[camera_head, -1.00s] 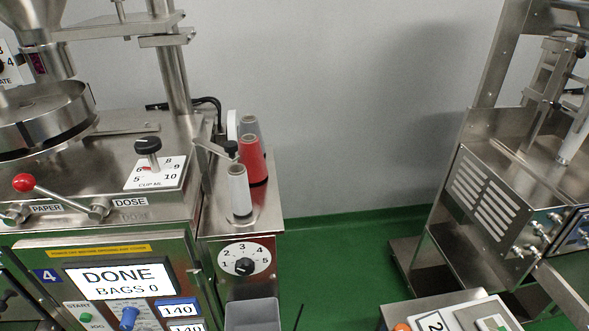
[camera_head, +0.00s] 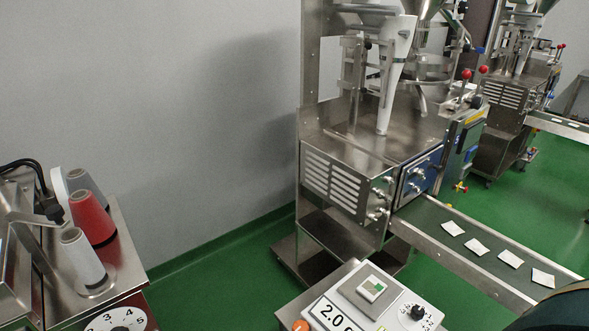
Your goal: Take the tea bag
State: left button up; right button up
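Several flat white tea bags lie spaced in a row on the dark conveyor belt (camera_head: 432,212) at the right; the nearest tea bag (camera_head: 543,277) is close to the lower right. Neither of my grippers shows in the view. A dark rounded shape covers the bottom right corner; I cannot tell what it is.
A steel packing machine (camera_head: 340,175) stands behind the scale and feeds the conveyor. Another machine (camera_head: 508,95) stands farther back right. At the left, thread cones, one of them a red cone (camera_head: 92,217), stand on a steel cabinet. Green floor (camera_head: 215,285) lies open between.

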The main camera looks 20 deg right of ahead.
aim_at(372, 288)
jog(key=z, duration=1.35)
